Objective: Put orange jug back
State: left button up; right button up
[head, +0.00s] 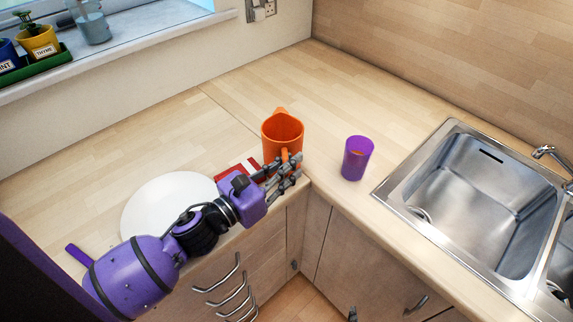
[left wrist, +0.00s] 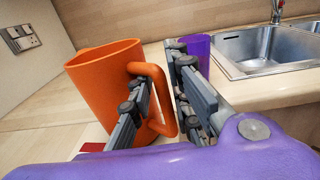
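The orange jug (head: 281,130) stands upright on the worktop near the inner corner of the counter, its handle towards my left gripper (head: 288,172). In the left wrist view the jug (left wrist: 101,85) fills the left side, with its handle (left wrist: 163,85) between my fingers. One finger is in the gap between the jug's body and the handle, the others are on the outer side. The fingers are apart, with a visible gap beside the handle. The lower part of the jug is partly hidden by the gripper. My right gripper is not in view.
A purple cup (head: 357,158) stands right of the jug, before the steel sink (head: 470,205). The worktop behind the jug is clear. Potted herbs (head: 38,42) stand on the windowsill.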

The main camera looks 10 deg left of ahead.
pick_arm(q)
grip_shut()
